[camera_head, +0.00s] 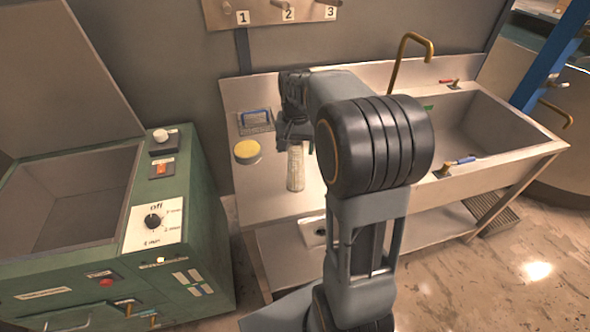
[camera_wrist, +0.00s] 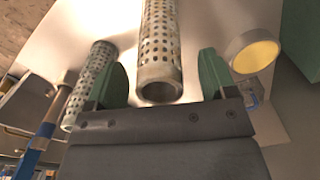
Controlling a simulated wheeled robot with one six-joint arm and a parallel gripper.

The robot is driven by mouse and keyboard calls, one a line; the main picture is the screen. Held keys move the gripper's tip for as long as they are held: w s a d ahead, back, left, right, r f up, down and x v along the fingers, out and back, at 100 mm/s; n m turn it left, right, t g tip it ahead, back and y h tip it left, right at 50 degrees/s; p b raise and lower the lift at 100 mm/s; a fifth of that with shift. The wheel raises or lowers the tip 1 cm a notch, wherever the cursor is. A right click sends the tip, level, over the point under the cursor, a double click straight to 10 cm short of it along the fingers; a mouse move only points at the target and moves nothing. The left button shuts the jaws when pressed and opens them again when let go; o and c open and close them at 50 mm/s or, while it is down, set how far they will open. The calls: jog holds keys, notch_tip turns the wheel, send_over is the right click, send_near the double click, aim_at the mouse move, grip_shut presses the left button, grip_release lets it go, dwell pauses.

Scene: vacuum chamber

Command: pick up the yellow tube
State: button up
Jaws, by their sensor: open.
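A pale, yellowish perforated tube (camera_head: 295,168) stands on the metal counter beside the sink. In the wrist view this tube (camera_wrist: 161,50) has its open end towards me, between the two green fingers of my gripper (camera_wrist: 162,80). The fingers are apart, with a visible gap on each side of the tube. In the head view my gripper (camera_head: 292,138) is at the tube's far side, and its fingers are hard to make out. A second, greyer perforated tube (camera_wrist: 91,78) is just outside the left finger in the wrist view. My arm hides part of the counter.
A round container with a yellow top (camera_head: 247,151) and a blue-handled item (camera_head: 256,121) are left of my gripper. The sink (camera_head: 480,130) with a brass tap (camera_head: 408,58) is on the right. A green machine (camera_head: 165,215) with an open basin stands left.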

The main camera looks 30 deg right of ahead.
jog(key=shift+f, duration=0.45)
jog(key=shift+c, duration=0.4)
jog(key=c, duration=1.2)
jog(key=shift+r, duration=0.1)
